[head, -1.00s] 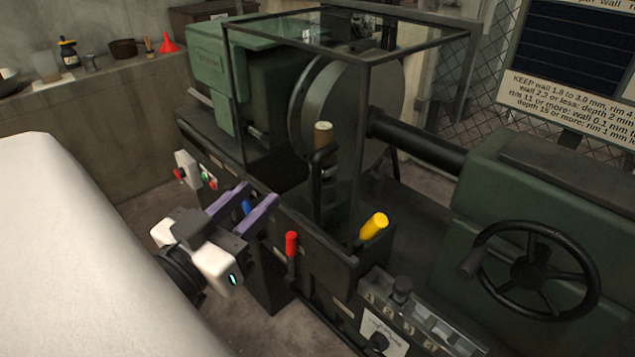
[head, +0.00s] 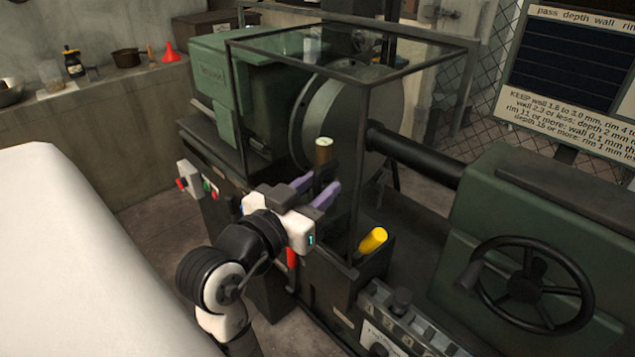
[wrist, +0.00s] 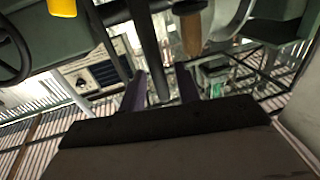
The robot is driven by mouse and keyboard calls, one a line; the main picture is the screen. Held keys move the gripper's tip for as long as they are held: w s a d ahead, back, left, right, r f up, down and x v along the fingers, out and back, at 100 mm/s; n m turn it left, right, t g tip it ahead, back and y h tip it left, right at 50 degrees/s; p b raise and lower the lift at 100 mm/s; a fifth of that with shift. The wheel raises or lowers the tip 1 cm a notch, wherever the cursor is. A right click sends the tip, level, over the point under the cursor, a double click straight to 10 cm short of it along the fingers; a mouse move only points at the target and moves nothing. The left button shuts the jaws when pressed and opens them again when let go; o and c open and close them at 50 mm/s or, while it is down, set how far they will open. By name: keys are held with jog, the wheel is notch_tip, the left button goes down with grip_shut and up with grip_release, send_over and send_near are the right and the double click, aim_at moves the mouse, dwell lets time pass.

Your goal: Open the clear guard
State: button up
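The clear guard (head: 362,130) is a dark-framed box with see-through panels, standing over the large round disc (head: 335,120) on the green machine. It looks closed. My gripper (head: 315,188) is at the front of the guard, its two purple fingers pointing at the machine. In the wrist view, my gripper (wrist: 161,88) is open, with a dark upright bar (wrist: 150,50) between the fingers and gaps showing on both sides. This seems to be the guard's black handle, which my gripper mostly hides in the head view.
A black handwheel (head: 525,283) is at the right. Red and green buttons (head: 207,187) are at the left. A white rounded surface (head: 60,240) fills the lower left.

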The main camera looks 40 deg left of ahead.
jog(key=shift+w, duration=0.3)
grip_shut()
jog(key=shift+a, duration=0.1)
